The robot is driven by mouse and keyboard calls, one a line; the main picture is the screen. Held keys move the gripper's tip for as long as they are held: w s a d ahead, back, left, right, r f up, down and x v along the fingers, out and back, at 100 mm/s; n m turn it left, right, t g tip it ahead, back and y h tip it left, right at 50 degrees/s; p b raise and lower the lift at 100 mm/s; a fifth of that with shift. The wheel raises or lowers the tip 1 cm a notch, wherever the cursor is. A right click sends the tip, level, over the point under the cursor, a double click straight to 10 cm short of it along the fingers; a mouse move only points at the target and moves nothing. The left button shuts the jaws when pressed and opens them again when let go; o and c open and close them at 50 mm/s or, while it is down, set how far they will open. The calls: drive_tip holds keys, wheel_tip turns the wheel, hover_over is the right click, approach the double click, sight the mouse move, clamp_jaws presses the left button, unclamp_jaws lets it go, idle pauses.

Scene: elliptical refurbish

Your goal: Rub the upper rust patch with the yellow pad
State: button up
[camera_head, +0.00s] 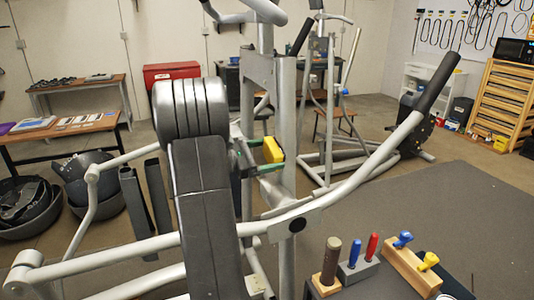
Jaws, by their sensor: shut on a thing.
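The yellow pad (272,149) is a small block in the middle of the view. My gripper (268,158), with green fingers, is shut on it and comes in from the left. The pad overlaps the left side of the silver upright post (287,110) of the elliptical machine. I cannot tell whether the pad touches the post or is a little apart from it. No rust patch can be made out on the post; the upper one may be too small to see or hidden by the pad and gripper.
A long silver lever with a black grip (437,83) crosses to the right of the post. Wooden and grey tool holders (357,273) with coloured handles stand at the lower right. A grey floor mat (440,225) is clear. A wooden bench (60,130) stands at left.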

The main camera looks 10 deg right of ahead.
drive_tip(key=shift+f, duration=0.15)
drive_tip(key=shift+s+a, duration=0.2)
drive_tip(key=shift+a, duration=0.7)
drive_tip(key=shift+s+a, duration=0.15)
drive_tip(key=shift+a, duration=0.8)
drive_tip(key=shift+s+a, duration=0.2)
drive_tip(key=shift+a, duration=0.7)
drive_tip(key=a, duration=0.3)
drive_tip(key=shift+s, duration=0.3)
